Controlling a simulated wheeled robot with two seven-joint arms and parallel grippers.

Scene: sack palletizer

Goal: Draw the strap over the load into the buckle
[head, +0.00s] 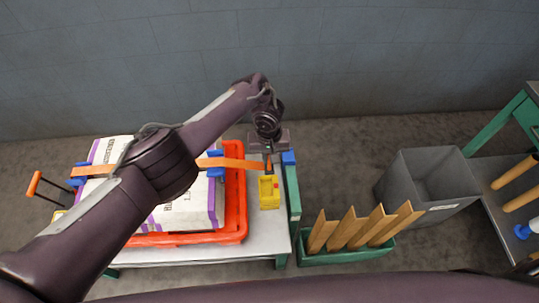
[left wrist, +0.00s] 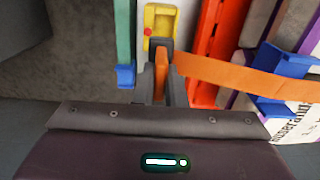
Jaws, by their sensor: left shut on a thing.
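An orange strap (head: 232,163) runs across the white and purple sacks (head: 203,196) and off their right side. My left gripper (head: 268,165) is shut on the strap's end, just behind the yellow buckle (head: 269,193) with its red button. In the left wrist view the gripper (left wrist: 160,80) pinches the strap (left wrist: 250,77), and the buckle (left wrist: 160,22) lies just beyond the fingertips. From these views the strap end looks outside the buckle. Blue corner guards (head: 216,172) sit under the strap at the load's edge. My right gripper is not in view.
The sacks lie on an orange pallet (head: 236,220) on a light table (head: 262,240). A green post (head: 293,195) stands right of the buckle. A green bin of wooden wedges (head: 345,250) and a grey crate (head: 425,185) are farther right.

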